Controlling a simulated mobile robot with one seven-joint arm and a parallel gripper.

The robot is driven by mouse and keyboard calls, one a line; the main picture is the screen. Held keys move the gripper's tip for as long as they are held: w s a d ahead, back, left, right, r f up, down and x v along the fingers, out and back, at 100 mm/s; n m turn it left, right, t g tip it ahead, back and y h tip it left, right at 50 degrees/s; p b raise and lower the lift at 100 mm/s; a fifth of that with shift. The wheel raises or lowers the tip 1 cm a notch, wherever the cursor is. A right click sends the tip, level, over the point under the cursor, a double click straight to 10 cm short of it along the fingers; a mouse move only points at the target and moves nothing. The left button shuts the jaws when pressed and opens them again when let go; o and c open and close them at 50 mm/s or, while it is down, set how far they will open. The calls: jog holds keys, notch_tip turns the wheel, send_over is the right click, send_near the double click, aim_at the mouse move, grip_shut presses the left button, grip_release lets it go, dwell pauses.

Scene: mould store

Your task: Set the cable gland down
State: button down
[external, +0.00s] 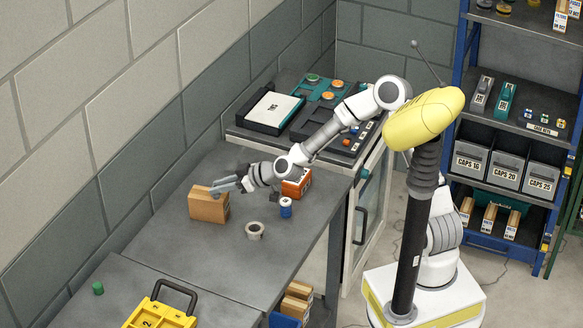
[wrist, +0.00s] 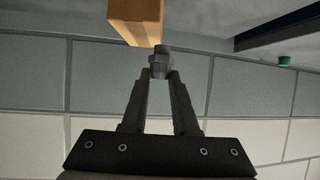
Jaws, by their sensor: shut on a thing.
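The cable gland (wrist: 160,64) is a small grey hex-shaped piece. My gripper (wrist: 159,80) is shut on it, with the gland at the very tips of the fingers. In the external view my gripper (external: 226,184) is low over the grey bench, at the upper edge of a brown cardboard box (external: 208,207). The gland is too small to make out clearly there. In the wrist view the box (wrist: 136,22) is just beyond the gland. I cannot tell whether the gland touches the box.
A tape roll (external: 255,231), a blue-and-white spool (external: 286,208) and an orange box (external: 302,184) stand on the bench (external: 185,262) right of the cardboard box. A green cap (external: 97,288) and yellow case (external: 160,314) are at lower left. Bench between box and case is clear.

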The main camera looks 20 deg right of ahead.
jog(key=s+a+f, duration=0.1)
jog(key=a+f, duration=0.1)
jog(key=a, duration=0.1)
jog(key=s+a+f, duration=0.1)
jog(key=a+f, duration=0.1)
jog(key=a, duration=0.1)
jog(key=s+a+f, duration=0.1)
jog(key=a+f, duration=0.1)
jog(key=a, duration=0.1)
jog(key=shift+s+a+f, duration=0.15)
jog(key=shift+s+a, duration=0.1)
jog(key=shift+a, duration=0.15)
jog(key=shift+f, duration=2)
jog(key=shift+f+b, duration=0.15)
jog(key=shift+b, duration=0.15)
jog(key=c, duration=0.7)
grip_release()
jog(key=shift+r, duration=0.2)
jog(key=shift+s+d+r, duration=0.1)
jog(key=shift+d+r, duration=0.05)
jog(key=v, duration=1.1)
jog(key=shift+s+d+p, duration=0.15)
jog(key=shift+d+p, duration=0.05)
jog(key=shift+p, duration=0.15)
